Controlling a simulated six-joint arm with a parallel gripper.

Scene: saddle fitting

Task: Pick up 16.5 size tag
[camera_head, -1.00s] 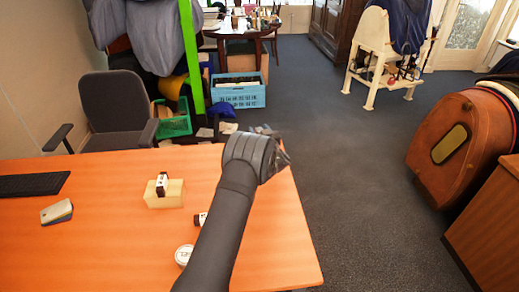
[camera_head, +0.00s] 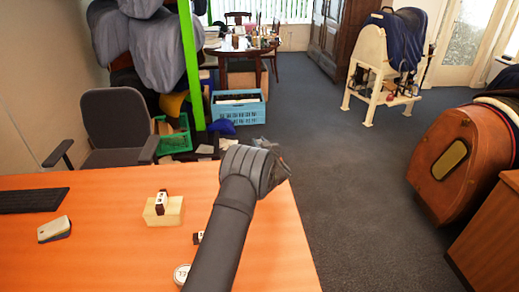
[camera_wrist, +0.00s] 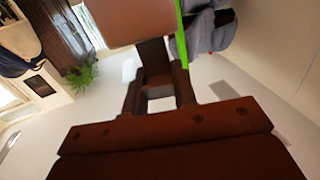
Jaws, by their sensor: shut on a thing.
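A small dark tag with a white label (camera_head: 162,197) rests on a cream block (camera_head: 165,214). Another small dark tag (camera_head: 197,238) lies partly behind my arm. Their numbers are too small to read.
A round white-topped tin (camera_head: 182,272) sits beside my forearm on the orange desk (camera_head: 90,235). A phone (camera_head: 54,229) and a keyboard (camera_head: 33,200) lie at left. A chair (camera_head: 118,125) stands behind the desk. A brown saddle (camera_head: 455,160) is at far right, with open carpet between.

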